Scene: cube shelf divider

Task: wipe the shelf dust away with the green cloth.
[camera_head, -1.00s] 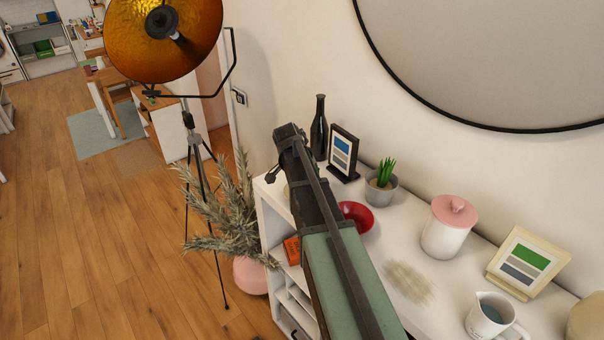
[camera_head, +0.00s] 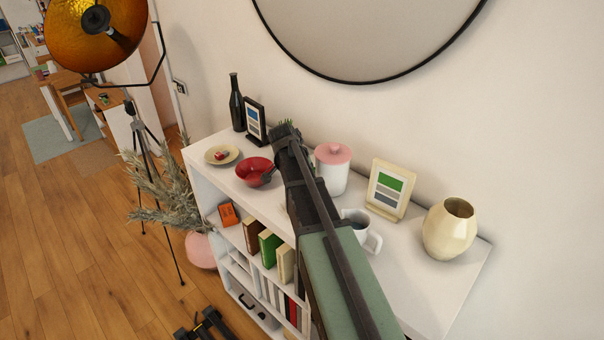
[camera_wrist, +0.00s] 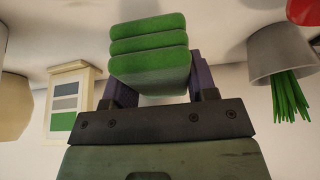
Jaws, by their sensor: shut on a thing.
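In the wrist view my gripper (camera_wrist: 150,75) is shut on the folded green cloth (camera_wrist: 150,45), which sits between the two fingers as a stack of soft layers. The cloth is close to the pale shelf top; I cannot tell whether it touches. In the head view my arm crosses in front of the white shelf unit (camera_head: 430,285) and hides the gripper and cloth. No dust patch shows now; the part of the top in front of the pink-lidded jar (camera_head: 332,172) is mostly behind my arm.
On the top stand a red bowl (camera_head: 254,171), plate (camera_head: 221,154), black bottle (camera_head: 236,104), dark frame (camera_head: 255,122), white mug (camera_head: 370,237), cream frame (camera_head: 388,190) and cream vase (camera_head: 450,230). A potted plant (camera_wrist: 277,55) shows in the wrist view. The front right top is clear.

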